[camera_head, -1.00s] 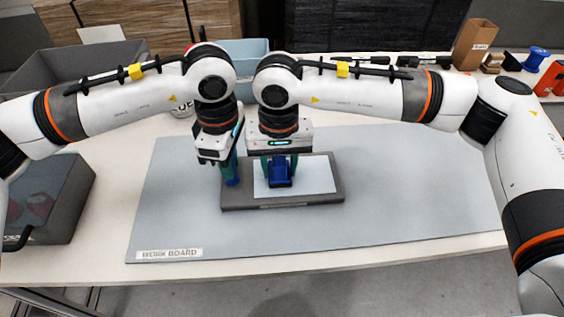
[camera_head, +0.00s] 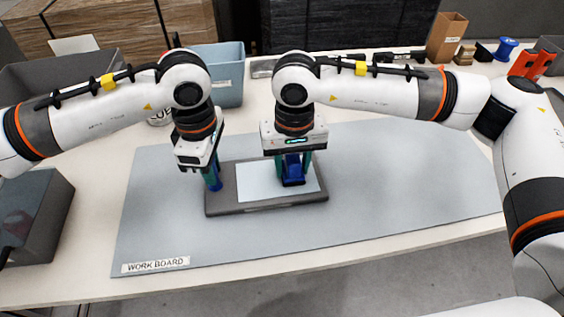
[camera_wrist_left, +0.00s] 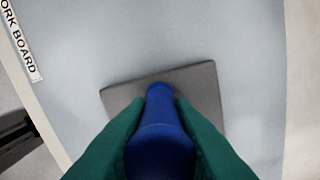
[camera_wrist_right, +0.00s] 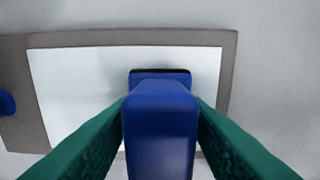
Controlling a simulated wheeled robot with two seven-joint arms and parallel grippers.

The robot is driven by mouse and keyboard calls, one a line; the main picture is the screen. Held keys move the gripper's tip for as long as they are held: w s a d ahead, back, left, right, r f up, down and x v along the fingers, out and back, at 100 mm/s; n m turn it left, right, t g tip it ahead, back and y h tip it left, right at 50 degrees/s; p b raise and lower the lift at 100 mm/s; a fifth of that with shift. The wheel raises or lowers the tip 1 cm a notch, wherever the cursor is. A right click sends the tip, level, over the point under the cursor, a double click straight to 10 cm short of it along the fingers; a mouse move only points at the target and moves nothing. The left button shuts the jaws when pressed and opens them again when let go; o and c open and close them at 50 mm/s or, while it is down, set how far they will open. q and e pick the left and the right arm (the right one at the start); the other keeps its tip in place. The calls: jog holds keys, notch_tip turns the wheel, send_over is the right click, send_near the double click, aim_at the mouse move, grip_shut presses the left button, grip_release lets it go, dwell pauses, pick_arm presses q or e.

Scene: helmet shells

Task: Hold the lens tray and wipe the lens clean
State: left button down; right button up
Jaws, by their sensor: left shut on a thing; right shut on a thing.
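The lens tray (camera_head: 260,207) is a flat dark grey plate on the work board, with a pale lens (camera_head: 257,184) on it. My left gripper (camera_head: 213,183) is shut on a blue knob (camera_wrist_left: 160,135) at the tray's left end. My right gripper (camera_head: 292,174) is shut on a blue wiper (camera_wrist_right: 161,120), whose dark-edged pad rests over the right part of the lens. In the right wrist view the lens (camera_wrist_right: 80,90) has a faint greyish smear to the left of the wiper. The wiper and fingers hide part of the lens.
The work board (camera_head: 400,190) is clear around the tray. A grey bin (camera_head: 35,215) stands at the left, a light blue bin (camera_head: 219,75) behind. At the back right are a cardboard box (camera_head: 446,38), a blue spool (camera_head: 505,49) and a red item (camera_head: 531,65).

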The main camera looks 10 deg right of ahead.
jog(key=shift+d, duration=0.35)
jog(key=shift+a, duration=0.2)
jog(key=shift+a, duration=1.5)
notch_tip(320, 180, up, 7)
pick_arm(q)
jog(key=c, duration=1.2)
grip_release()
